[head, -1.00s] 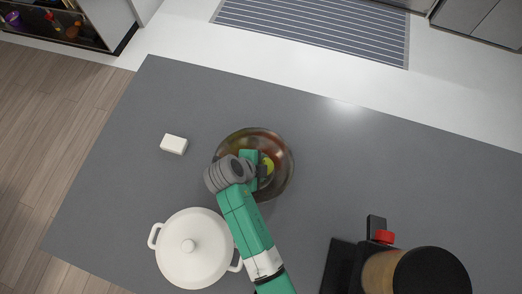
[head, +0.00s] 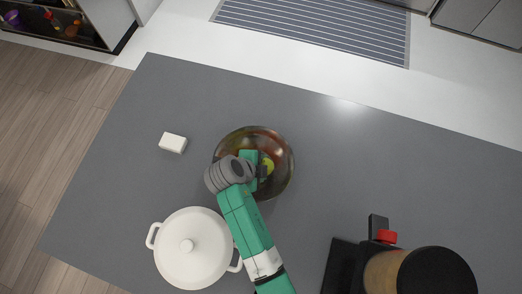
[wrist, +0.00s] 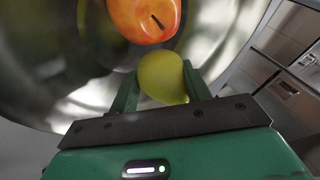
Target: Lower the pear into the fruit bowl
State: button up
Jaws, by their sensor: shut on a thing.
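The pear (wrist: 163,77) is yellow-green and sits between the two fingers of my gripper (wrist: 158,88) in the wrist view, with both fingers against its sides. In the head view a bit of the pear (head: 268,166) shows beside my gripper (head: 262,172), over the bowl. The fruit bowl (head: 283,149) is shiny brown metal and round. Its inner wall (wrist: 60,65) fills much of the wrist view. A red-orange fruit (wrist: 143,18) lies in the bowl, just beyond the pear. My arm hides the bowl's near left side, and I cannot tell whether the pear touches the bowl.
A white lidded pot (head: 190,262) stands left of my arm, near the bowl. A small white block (head: 173,142) lies left of the bowl. A black coffee machine (head: 432,272) stands at the lower right. The grey counter (head: 400,165) is clear to the right of the bowl.

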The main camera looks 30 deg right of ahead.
jog(key=shift+f+b, duration=0.9)
jog(key=shift+f, duration=0.2)
dwell(0.3)
jog(key=o, duration=1.1)
jog(key=v, duration=0.8)
jog(key=shift+w, duration=0.1)
